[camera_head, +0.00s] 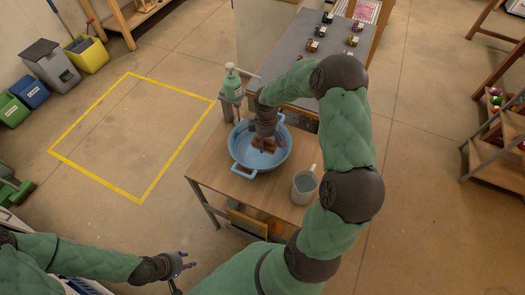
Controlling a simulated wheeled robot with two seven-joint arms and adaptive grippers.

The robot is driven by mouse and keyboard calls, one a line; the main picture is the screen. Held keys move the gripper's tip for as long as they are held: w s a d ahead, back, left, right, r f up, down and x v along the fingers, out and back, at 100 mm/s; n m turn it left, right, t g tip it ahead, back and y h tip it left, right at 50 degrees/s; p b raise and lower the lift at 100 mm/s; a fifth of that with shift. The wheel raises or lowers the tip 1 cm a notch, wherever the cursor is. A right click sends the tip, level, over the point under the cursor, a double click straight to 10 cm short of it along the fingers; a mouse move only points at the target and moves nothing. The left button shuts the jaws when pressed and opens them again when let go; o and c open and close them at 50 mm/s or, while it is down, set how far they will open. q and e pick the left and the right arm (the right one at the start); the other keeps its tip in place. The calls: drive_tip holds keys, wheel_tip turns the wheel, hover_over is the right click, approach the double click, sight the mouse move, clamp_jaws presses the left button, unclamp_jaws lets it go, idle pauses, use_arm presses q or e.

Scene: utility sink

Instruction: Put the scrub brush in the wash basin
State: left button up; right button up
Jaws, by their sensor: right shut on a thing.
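The wash basin (244,157) is a round blue tub with handles on the wooden table. My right gripper (265,142) reaches down over the basin from above and is shut on the scrub brush (268,149), a small brown wooden piece. The brush shows inside the basin's outline. I cannot tell whether it touches the basin floor, and the gripper hides part of it. My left gripper (186,263) is low at the left, away from the table, with its fingers apart and empty.
A green-and-white pump bottle (232,83) stands behind the basin on a grey stand. A grey counter (335,62) with several small items lies behind. The table's front left (215,176) is clear.

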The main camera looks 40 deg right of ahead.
sight(266, 156)
wheel_tip(266, 156, down, 8)
drive_tip(key=shift+r+b, duration=0.1)
drive_tip(key=shift+b, duration=0.6)
drive_tip(key=o, duration=1.2)
drive_tip(key=shift+r, duration=0.4)
wheel_tip(266, 156, up, 11)
drive_tip(key=shift+r+p, duration=0.15)
drive_tip(key=shift+p, duration=1.1)
